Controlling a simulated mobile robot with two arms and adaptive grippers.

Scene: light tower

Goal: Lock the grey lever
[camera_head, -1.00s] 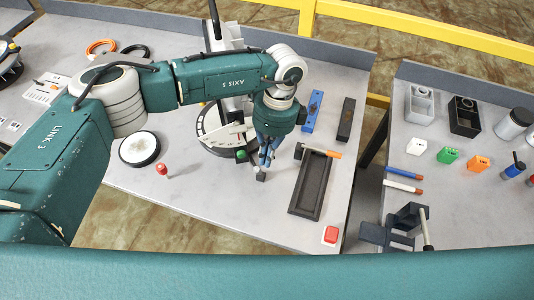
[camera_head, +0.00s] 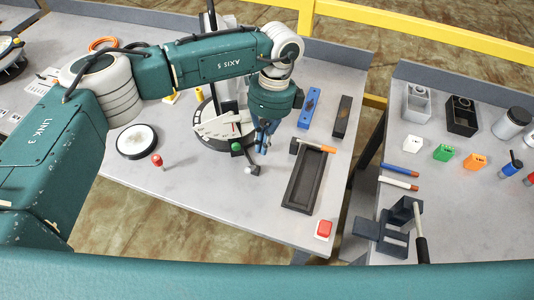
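The light tower's base (camera_head: 214,128), pale with a dial-like face, stands near the middle of the left table. A green knob (camera_head: 236,147) is at its front. Just in front of that is a small dark piece with a pale grey ball (camera_head: 248,170), seemingly the grey lever. A red-topped lever (camera_head: 157,160) stands to the left. My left gripper (camera_head: 262,148) points down with blue fingers, just above and behind the grey-ball piece in the picture, seemingly apart from it. The finger gap is too small to judge. My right gripper is not in view.
A black tray (camera_head: 304,190) with an orange-handled hammer (camera_head: 315,147) lies right of the gripper. A red button (camera_head: 323,229) is at the front corner. A round white-topped disc (camera_head: 137,141) sits left. A gap separates the right table, which holds a dark vise (camera_head: 392,232).

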